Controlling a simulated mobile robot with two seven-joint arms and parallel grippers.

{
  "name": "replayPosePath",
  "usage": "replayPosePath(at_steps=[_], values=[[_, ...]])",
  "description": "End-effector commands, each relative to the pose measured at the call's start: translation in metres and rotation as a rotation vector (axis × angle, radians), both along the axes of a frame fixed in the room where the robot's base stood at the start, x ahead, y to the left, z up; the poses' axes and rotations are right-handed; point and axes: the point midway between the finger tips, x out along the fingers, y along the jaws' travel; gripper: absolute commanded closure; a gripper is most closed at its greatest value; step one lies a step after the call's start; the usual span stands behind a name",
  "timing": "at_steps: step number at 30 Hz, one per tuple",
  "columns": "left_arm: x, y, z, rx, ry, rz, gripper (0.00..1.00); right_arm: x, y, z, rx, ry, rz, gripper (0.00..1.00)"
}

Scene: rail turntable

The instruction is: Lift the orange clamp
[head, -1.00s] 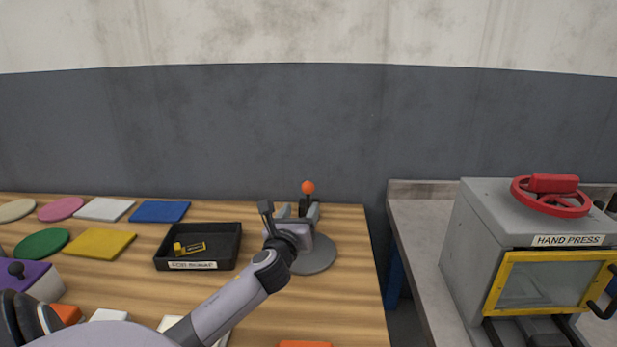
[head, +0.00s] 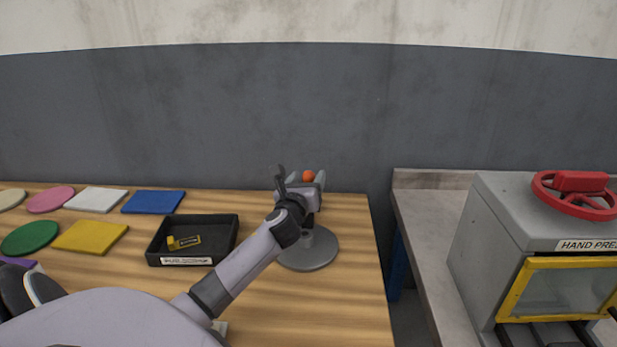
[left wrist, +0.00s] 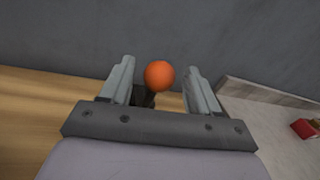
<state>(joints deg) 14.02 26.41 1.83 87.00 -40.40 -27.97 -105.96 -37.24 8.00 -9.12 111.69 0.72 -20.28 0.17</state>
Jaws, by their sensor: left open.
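The orange clamp shows as an orange ball (head: 308,176) on top of a dark stem, above a round grey base (head: 308,254) on the wooden table. My left gripper (head: 306,180) is open in front of the ball, at about its height, and hides most of the stem. In the left wrist view the ball (left wrist: 159,75) appears between the two open fingers (left wrist: 158,82), apart from both, with part of the dark stem under it. My right gripper is not in view.
A black tray (head: 153,250) holding a small yellow item (head: 184,242) stands left of the base. Coloured flat pieces, such as a blue square (head: 153,202) and a yellow one (head: 90,237), lie farther left. A grey hand press (head: 497,240) stands on a bench at right.

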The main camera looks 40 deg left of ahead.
Motion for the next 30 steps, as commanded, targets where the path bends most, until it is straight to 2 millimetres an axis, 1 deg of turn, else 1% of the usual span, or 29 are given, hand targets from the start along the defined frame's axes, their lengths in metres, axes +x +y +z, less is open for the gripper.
replayPosePath(at_steps=[1,6,16,17,18,20,21,22,30], values=[[0.004,0.002,0.0,0.0,-0.001,0.001,0.39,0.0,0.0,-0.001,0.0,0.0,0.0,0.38],[0.012,0.007,0.0,0.001,0.0,0.0,0.39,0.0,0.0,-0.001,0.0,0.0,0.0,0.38],[0.014,0.008,0.0,0.001,0.0,0.0,0.39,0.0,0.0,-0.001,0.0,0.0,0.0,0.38],[0.014,0.007,0.0,0.001,0.0,0.0,0.48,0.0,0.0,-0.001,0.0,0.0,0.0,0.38],[0.014,0.007,0.0,0.001,0.0,0.0,0.61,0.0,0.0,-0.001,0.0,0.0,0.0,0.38],[0.014,0.007,0.0,0.001,0.0,0.0,0.81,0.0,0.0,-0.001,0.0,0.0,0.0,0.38],[0.014,0.007,0.0,0.001,0.0,0.0,0.94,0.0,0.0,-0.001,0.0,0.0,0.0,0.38],[0.014,0.007,0.0,0.001,0.0,0.0,1.0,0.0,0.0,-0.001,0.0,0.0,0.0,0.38],[0.018,0.008,0.0,0.0,0.0,0.0,1.0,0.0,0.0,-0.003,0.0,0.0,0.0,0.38]])
